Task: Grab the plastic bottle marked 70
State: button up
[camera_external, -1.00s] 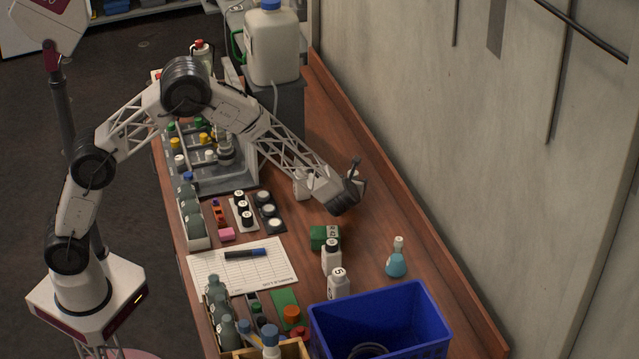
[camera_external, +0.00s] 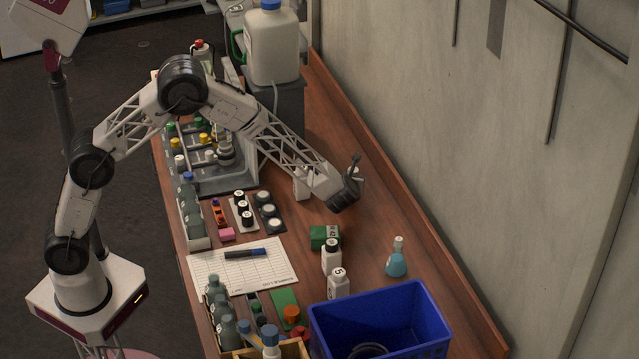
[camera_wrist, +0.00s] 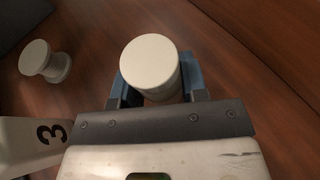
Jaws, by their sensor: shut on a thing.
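My gripper (camera_wrist: 158,78) is shut on a white-topped round thing (camera_wrist: 149,63), seen from above between the fingers in the wrist view. It looks like a bottle's cap; its marking is hidden, so I cannot tell if it reads 70. In the external view my gripper (camera_external: 351,184) is over the right part of the bench, with a bit of white beside the fingers. A white bottle marked 3 (camera_wrist: 32,130) is left of the gripper in the wrist view. Two white bottles, one plain-sided (camera_external: 331,259) and one marked 5 (camera_external: 338,283), stand nearer the front.
A white spool-shaped thing (camera_wrist: 45,62) lies left of the gripper. A green box (camera_external: 324,237), a blue flask (camera_external: 396,265) and a blue crate (camera_external: 428,309) stand nearer the front. A wall borders the bench's right side. The bench right of the gripper is clear.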

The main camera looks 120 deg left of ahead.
jog(key=shift+r, duration=4.35)
